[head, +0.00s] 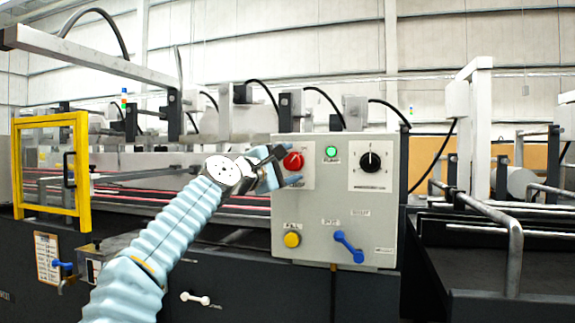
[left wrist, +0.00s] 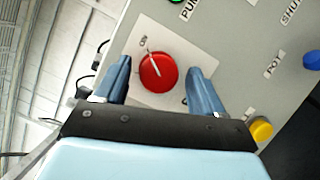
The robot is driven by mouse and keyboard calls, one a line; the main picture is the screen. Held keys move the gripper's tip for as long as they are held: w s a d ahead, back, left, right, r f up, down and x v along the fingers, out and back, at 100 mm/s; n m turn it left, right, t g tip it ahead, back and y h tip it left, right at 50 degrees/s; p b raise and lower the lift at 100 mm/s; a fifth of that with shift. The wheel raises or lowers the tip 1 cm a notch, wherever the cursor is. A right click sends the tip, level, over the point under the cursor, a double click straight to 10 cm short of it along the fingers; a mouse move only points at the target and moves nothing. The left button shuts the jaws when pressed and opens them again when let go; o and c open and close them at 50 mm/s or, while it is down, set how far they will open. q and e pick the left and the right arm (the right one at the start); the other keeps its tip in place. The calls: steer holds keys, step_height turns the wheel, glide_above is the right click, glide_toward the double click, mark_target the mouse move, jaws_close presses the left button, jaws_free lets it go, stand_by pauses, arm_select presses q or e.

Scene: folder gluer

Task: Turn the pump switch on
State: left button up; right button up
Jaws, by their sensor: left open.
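A grey control box (head: 334,256) faces me. A red round knob (head: 293,161) sits on a white plate at its upper left. My right gripper is not in view.
The box also has a black dial (head: 370,161), a yellow button (head: 292,240) and a blue lever (head: 349,246). A yellow frame (head: 84,170) stands at the left. A metal rail (head: 514,240) is at the right. Free space lies before the box's lower right.

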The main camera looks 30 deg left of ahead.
arm_select(q)
steer(key=shift+s+f+b, duration=0.1)
steer(key=shift+s+b, duration=0.2)
steer(key=shift+s, duration=0.05)
steer(key=s+a+f+b, duration=0.1)
steer(key=s+b, duration=0.4)
steer(key=s, duration=0.8)
steer(key=shift+a+f, duration=0.25)
steer(key=shift+a, duration=0.15)
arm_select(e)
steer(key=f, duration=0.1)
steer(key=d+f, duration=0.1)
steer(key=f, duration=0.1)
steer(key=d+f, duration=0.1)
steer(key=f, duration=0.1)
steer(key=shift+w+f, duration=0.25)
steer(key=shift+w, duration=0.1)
